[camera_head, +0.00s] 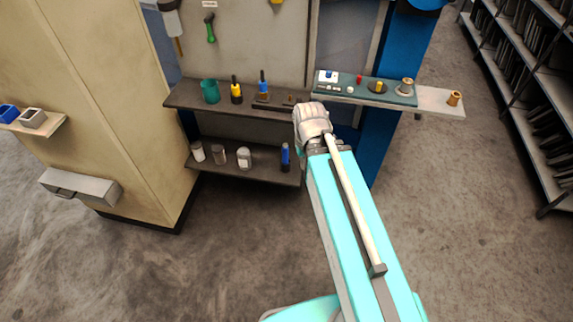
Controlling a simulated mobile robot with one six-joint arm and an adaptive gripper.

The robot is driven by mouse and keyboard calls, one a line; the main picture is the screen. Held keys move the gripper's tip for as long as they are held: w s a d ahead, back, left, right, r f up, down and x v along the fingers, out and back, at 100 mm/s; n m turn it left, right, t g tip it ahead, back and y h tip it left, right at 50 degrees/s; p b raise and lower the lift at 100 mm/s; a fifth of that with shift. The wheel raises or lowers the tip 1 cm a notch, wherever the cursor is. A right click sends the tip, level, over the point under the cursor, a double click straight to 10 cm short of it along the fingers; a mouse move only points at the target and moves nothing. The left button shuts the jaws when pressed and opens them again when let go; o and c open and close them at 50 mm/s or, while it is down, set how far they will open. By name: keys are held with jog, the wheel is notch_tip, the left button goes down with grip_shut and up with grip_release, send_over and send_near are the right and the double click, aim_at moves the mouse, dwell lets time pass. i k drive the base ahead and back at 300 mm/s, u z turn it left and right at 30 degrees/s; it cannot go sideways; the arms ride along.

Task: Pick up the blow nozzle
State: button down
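I cannot say for certain which thing is the blow nozzle. A green-handled tool (210,28) hangs on the back panel. On the upper shelf stand a yellow and black piece (236,91) and a blue-topped piece on a dark base (263,86). A blue and dark cylinder (285,157) stands on the lower shelf. My gripper (311,117) is at the far end of my cyan arm, in front of the upper shelf's right end. Its fingers are hidden behind the pale wrist, so their opening and any held thing do not show.
A teal tray (345,94) with small parts lies right of my gripper. Brass-coloured pieces (454,98) stand near the ledge's right end. A teal cup (210,91) and several jars (244,158) stand on the shelves. Left is a beige cabinet (100,100); right, a dark rack (540,90).

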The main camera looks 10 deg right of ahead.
aim_at(285, 152)
jog(key=z, duration=0.05)
jog(key=k, duration=0.25)
jog(key=u, duration=1.75)
jog(key=i, duration=1.3)
jog(key=z, duration=0.2)
